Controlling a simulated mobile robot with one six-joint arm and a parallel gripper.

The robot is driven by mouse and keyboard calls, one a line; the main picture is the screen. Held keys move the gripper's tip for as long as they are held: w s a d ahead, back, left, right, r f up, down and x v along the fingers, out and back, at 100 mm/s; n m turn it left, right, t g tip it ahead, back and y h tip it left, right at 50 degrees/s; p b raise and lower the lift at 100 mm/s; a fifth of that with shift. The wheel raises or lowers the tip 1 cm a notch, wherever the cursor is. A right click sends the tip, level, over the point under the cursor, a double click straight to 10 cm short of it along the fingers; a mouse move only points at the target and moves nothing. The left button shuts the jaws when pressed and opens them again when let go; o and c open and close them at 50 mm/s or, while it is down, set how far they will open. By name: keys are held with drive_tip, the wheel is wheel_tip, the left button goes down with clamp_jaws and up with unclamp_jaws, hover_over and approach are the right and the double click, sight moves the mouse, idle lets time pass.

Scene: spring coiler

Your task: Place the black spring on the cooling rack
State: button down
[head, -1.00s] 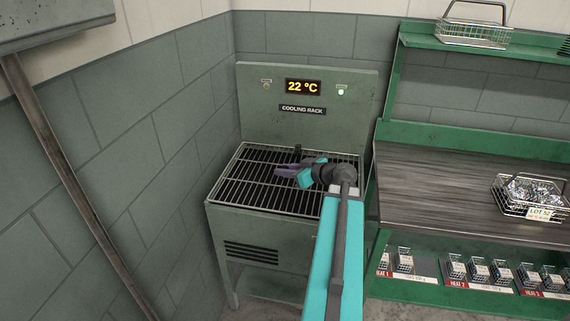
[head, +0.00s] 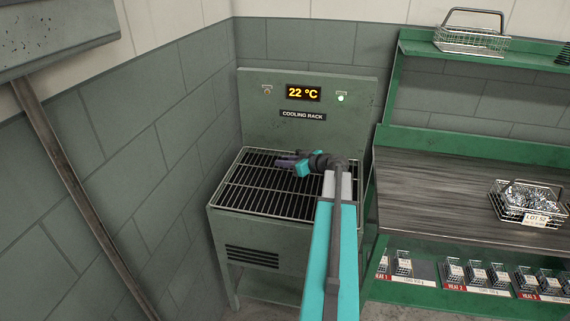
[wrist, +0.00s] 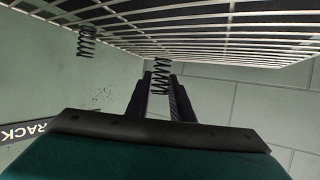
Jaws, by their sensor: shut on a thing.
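The cooling rack (head: 232,195) is a wire grid on a grey-green cabinet, under a panel labelled COOLING RACK. My gripper (head: 282,161) is over the back part of the grid in the head view. In the wrist view my gripper (wrist: 160,82) is shut on a dark coil spring (wrist: 160,66), which sticks out past the fingertips toward the grid (wrist: 225,28). I cannot tell whether the held spring touches the wires. Neither spring shows clearly in the head view.
The rack's back panel (head: 350,110) reads 22 °C and has a lit lamp. To the right, a green bench (head: 430,190) bears a wire basket (head: 528,205) labelled LOT 52. Small baskets (head: 455,270) stand on its lower shelf. The front of the grid is clear.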

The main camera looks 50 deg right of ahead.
sight(285, 173)
drive_tip(key=shift+w+d+f, duration=0.1)
drive_tip(key=shift+w+d, duration=0.65)
drive_tip(key=shift+w+d+p, duration=0.3)
drive_tip(key=shift+p, duration=0.05)
drive_tip(key=shift+f+p, duration=0.75)
drive_tip(key=shift+f, duration=1.05)
drive_tip(key=shift+f+b, duration=0.15)
drive_tip(key=shift+b, duration=0.15)
drive_tip(key=c, duration=1.6)
unclamp_jaws()
drive_tip(key=shift+o, duration=0.2)
drive_tip(key=shift+r+p, duration=0.25)
drive_tip(key=shift+p, duration=0.1)
